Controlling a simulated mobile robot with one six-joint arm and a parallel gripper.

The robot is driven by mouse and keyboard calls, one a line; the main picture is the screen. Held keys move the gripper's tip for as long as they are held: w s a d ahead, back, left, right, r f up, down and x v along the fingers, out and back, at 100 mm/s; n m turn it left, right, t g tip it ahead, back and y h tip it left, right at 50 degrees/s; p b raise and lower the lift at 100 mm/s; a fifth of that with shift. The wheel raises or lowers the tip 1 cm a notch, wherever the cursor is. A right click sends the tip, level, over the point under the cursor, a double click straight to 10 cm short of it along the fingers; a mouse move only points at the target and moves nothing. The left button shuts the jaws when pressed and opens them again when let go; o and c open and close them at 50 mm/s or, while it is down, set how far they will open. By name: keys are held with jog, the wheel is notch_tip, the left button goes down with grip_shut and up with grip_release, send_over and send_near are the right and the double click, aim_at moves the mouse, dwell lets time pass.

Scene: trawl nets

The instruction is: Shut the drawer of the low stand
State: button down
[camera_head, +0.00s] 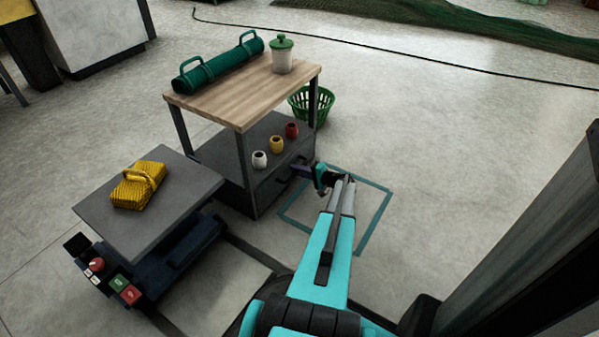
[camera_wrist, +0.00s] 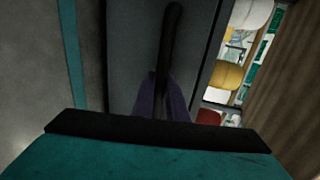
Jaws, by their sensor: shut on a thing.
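The low stand has a wooden top (camera_head: 235,88), a shelf and a dark grey lower body (camera_head: 231,179). Its grey drawer front (camera_head: 268,188) faces my arm in the head view, and the front (camera_wrist: 127,38) also fills the middle of the wrist view. A dark bar handle (camera_wrist: 172,38) runs across the front. My gripper (camera_head: 304,169) is at the handle, and its purple fingers (camera_wrist: 161,103) are shut on it in the wrist view. How far the drawer stands out is hard to tell, since my gripper partly hides it.
White, yellow and red cups (camera_head: 276,145) stand on the shelf just above the drawer. A green basket (camera_head: 318,104) is behind the stand. A grey-topped cart (camera_head: 190,184) with a yellow bundle (camera_head: 138,185) is at left. Floor inside the teal outline (camera_head: 362,205) looks clear.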

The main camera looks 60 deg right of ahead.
jog(key=shift+w, duration=0.25)
jog(key=c, duration=1.8)
grip_release()
jog(key=shift+o, duration=0.2)
jog(key=shift+s, duration=0.15)
jog(key=p+v, duration=0.4)
jog(key=v, duration=0.9)
jog(key=shift+s, duration=0.3)
